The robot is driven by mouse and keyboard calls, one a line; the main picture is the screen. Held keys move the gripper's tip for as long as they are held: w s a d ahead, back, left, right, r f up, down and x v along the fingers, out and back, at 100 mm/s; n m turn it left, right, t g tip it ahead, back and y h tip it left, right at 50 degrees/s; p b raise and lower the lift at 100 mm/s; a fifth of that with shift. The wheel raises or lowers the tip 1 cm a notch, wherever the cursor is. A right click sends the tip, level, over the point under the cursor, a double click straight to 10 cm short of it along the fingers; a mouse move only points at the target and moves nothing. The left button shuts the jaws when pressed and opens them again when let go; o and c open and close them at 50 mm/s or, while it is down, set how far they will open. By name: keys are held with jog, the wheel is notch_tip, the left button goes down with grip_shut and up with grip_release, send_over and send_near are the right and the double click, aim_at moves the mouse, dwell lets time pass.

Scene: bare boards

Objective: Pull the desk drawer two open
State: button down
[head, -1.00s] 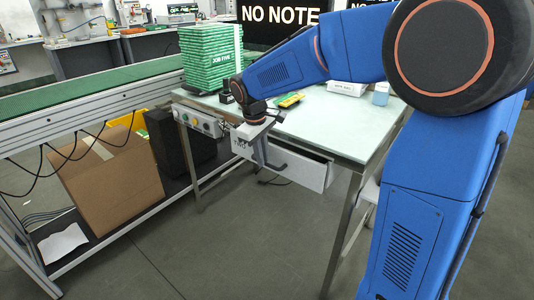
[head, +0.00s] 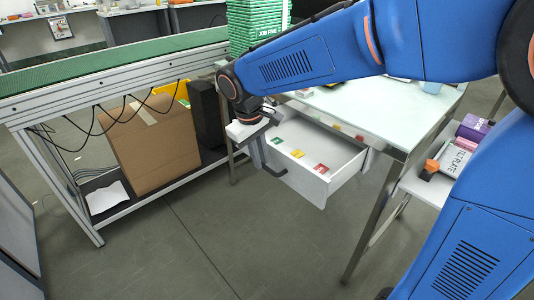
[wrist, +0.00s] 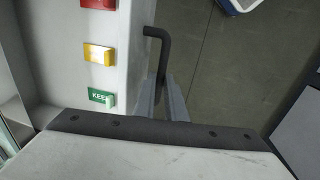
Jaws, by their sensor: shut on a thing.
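The white desk drawer two (head: 297,181) stands pulled well out from under the pale table top, its inside open to view. A green, a yellow and a red card (head: 321,168) lie inside near its front. A dark bar handle (head: 275,172) is on the drawer's front. My gripper (head: 259,158) is shut on this handle at the drawer's left part. In the wrist view the fingers (wrist: 162,100) close on the handle (wrist: 157,36), beside the drawer's front wall (wrist: 136,45). The grasped part of the handle is partly hidden by the fingers.
The desk (head: 378,108) stands behind the drawer. A white side shelf (head: 420,183) with a purple box (head: 474,127) is at the right. A conveyor frame (head: 110,87) with a cardboard box (head: 150,150) is at the left. The floor in front is clear.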

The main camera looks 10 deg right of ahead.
jog(key=shift+a, duration=0.1)
jog(key=c, duration=1.8)
grip_release()
jog(key=a+r, duration=0.1)
jog(key=r, duration=0.4)
jog(key=s+r, duration=0.1)
jog(key=r, duration=0.5)
jog(key=s+a+r, duration=0.1)
jog(key=r, duration=0.5)
jog(key=shift+a, duration=0.3)
jog(key=shift+d, duration=0.15)
jog(key=s+d+f+m+t+y, duration=0.1)
jog(key=s+d+f+m, duration=0.2)
jog(key=d, duration=0.6)
jog(key=s+d+f+m+y, duration=0.1)
jog(key=s+d+f, duration=0.1)
jog(key=s+d, duration=0.55)
jog(key=s+d+f+m, duration=0.1)
jog(key=s+d+f, duration=0.2)
jog(key=s+d+f+m+t, duration=0.1)
jog(key=s+d+f, duration=0.2)
jog(key=d+f, duration=0.1)
jog(key=s+d+f+m+t, duration=0.1)
jog(key=s+d+f, duration=0.2)
jog(key=shift+d+f, duration=0.15)
jog(key=shift+f, duration=0.25)
